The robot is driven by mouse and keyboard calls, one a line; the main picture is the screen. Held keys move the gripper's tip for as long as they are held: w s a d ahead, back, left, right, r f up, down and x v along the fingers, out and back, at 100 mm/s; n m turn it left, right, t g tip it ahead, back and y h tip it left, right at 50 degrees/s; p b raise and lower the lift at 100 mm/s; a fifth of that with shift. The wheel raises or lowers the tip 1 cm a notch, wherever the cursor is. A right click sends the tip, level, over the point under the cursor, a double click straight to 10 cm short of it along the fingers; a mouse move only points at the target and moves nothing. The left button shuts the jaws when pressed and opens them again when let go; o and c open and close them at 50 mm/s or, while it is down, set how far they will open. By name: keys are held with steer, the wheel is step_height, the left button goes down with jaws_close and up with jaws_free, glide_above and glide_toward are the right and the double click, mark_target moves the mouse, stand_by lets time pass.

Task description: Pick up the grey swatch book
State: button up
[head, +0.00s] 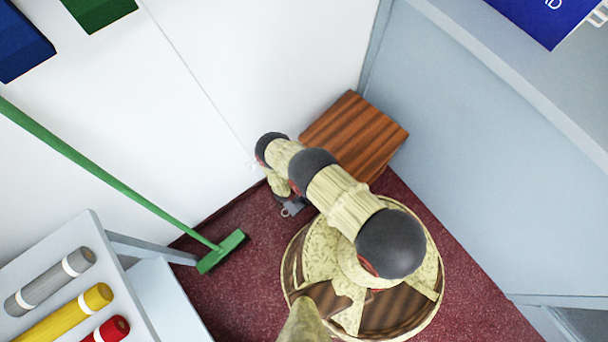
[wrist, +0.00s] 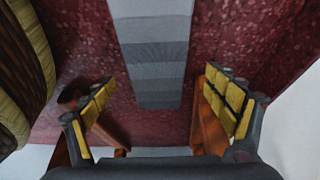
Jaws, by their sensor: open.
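The grey swatch book (wrist: 150,50) shows in the wrist view as a long strip banded in several greys. It lies over the dark red carpet, running from the top edge to the middle of the picture. My gripper (wrist: 158,98) is open, one yellow-padded finger on each side of the strip's line. The book's near end lies between the fingertips in the picture; no contact shows, and I cannot tell the height gap. In the head view my gripper (head: 291,208) is small and partly hidden beyond my arm, and the book is not visible there.
A brown wooden box (head: 355,135) stands in the corner near my arm. A green broom (head: 222,252) leans at the left. A rack (head: 95,235) holds grey, yellow and red rolls at lower left. A pale grey counter panel (head: 480,150) bounds the right.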

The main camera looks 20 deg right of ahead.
steer(key=x, duration=0.1)
steer(key=b+x, duration=0.1)
steer(key=x, duration=0.2)
steer(key=shift+s+f+b, duration=0.2)
steer(key=shift+s+b, duration=0.05)
steer(key=shift+b, duration=0.1)
steer(key=shift+r, duration=0.1)
steer(key=shift+c, duration=1.1)
steer(key=c, duration=1.3)
